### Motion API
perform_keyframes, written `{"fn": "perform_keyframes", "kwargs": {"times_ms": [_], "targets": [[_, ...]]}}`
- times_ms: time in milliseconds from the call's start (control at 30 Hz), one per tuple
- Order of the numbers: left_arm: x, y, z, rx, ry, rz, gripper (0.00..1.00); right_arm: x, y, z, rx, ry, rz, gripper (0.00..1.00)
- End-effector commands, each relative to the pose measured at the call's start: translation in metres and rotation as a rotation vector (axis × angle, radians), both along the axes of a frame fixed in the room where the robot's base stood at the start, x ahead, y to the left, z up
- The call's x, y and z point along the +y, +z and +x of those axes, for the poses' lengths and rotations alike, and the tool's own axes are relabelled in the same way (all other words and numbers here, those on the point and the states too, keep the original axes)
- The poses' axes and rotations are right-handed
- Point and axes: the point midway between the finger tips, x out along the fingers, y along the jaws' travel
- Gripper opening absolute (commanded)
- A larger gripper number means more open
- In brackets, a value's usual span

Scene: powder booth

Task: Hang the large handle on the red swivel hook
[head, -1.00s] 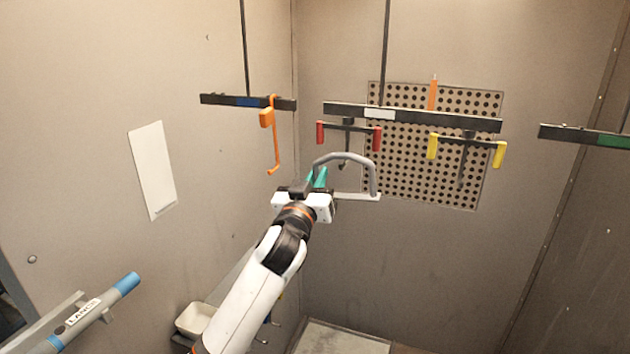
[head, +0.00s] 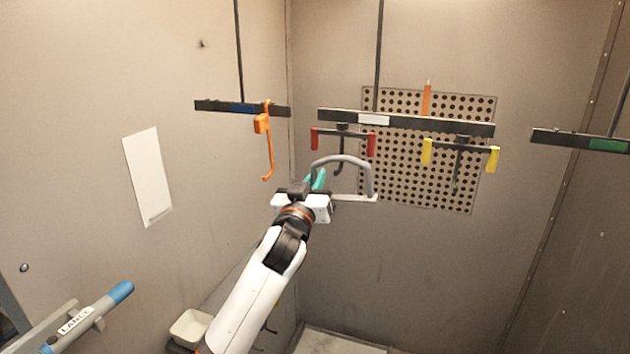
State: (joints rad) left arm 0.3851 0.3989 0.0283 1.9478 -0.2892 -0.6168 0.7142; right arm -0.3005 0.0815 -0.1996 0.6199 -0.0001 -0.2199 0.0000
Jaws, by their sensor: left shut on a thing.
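My left gripper (head: 316,182) is shut on the large handle (head: 345,160), a grey arched bar, and holds it up in the middle of the head view. The gripper's fingertips are partly hidden by its own body. The red swivel hook (head: 342,133) hangs under the middle black bar, with a red grip at each end and a dark hook below its centre. The handle's arch shows just below the red hook and overlaps the lower part of the dark hook in the picture. I cannot tell whether they touch. My right gripper is not in view.
The middle bar (head: 405,121) also carries a yellow swivel hook (head: 460,150) to the right. An orange hook (head: 266,140) hangs from the left bar (head: 212,105). A lance (head: 85,318) lies at lower left near a pale bin (head: 190,327). The space below the hooks is clear.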

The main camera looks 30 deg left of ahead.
Motion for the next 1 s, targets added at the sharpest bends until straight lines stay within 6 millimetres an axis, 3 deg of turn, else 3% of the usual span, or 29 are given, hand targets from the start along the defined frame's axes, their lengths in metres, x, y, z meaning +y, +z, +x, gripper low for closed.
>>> {"fn": "perform_keyframes", "kwargs": {"times_ms": [1000], "targets": [[0.0, -0.014, 0.0, -0.001, 0.0, 0.0, 0.0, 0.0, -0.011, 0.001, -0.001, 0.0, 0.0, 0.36]]}}
